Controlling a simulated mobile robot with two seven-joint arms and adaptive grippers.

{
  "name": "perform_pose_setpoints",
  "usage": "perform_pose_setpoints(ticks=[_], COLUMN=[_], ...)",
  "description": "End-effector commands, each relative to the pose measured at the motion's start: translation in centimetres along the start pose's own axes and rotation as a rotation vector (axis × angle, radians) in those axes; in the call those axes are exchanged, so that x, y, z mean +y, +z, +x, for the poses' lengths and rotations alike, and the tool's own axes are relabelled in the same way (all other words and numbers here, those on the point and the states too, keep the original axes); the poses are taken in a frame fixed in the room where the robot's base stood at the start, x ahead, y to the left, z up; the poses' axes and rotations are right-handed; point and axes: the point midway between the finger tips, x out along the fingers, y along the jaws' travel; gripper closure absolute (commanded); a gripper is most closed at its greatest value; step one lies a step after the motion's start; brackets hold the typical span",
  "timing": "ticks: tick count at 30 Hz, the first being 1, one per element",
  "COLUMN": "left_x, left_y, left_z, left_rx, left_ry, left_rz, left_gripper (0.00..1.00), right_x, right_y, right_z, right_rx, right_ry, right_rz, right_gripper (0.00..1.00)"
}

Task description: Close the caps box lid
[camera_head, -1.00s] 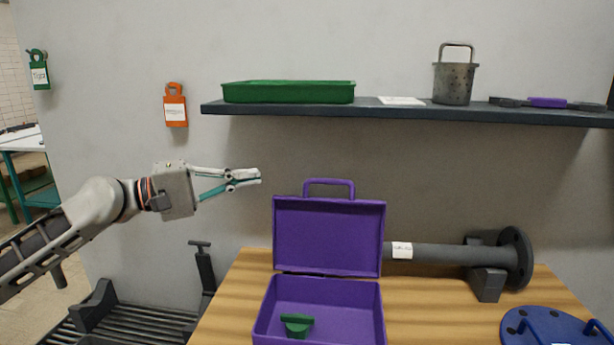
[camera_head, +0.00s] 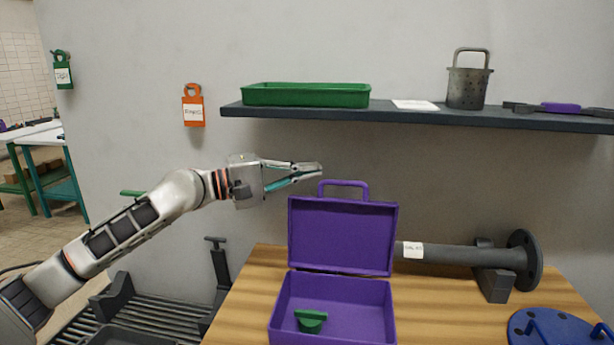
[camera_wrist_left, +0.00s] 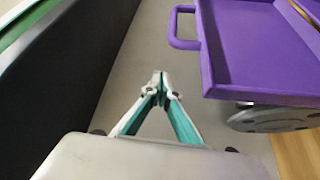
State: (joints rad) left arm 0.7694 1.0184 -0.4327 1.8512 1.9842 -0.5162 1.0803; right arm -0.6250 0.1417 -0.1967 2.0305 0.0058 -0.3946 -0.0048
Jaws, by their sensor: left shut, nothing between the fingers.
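The purple caps box (camera_head: 333,311) stands on the wooden table with its lid (camera_head: 342,236) raised upright at the back. A handle (camera_head: 344,186) tops the lid. A green piece (camera_head: 311,321) lies inside the box. My left gripper (camera_head: 320,170) is shut and empty, just left of the handle and a little above the lid's top edge, apart from it in the picture. In the left wrist view the gripper (camera_wrist_left: 160,78) points toward the gap beside the lid (camera_wrist_left: 262,50) and its handle (camera_wrist_left: 184,28). My right gripper is not in view.
A dark shelf (camera_head: 425,116) on the wall holds a green tray (camera_head: 306,95) and a perforated metal basket (camera_head: 468,82), above my left gripper. A flanged grey pipe (camera_head: 455,255) lies right of the lid. A blue flange (camera_head: 550,330) is at the front right.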

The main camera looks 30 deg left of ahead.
Motion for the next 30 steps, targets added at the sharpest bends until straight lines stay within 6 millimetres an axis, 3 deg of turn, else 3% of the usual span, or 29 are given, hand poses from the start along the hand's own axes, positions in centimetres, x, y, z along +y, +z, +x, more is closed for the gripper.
perform_pose_setpoints(ticks=[10, 30], left_x=[0.0, -0.2], left_y=[3.4, 3.5], left_z=[-1.4, -1.1], left_rx=[-0.001, -0.001], left_ry=[-0.003, 0.011], left_rz=[0.002, 0.020], left_gripper=[1.00, 1.00], right_x=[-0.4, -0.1], right_y=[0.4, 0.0], right_z=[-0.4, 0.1], right_rx=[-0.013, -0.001], right_ry=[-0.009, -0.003], right_rz=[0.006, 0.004], right_gripper=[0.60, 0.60])
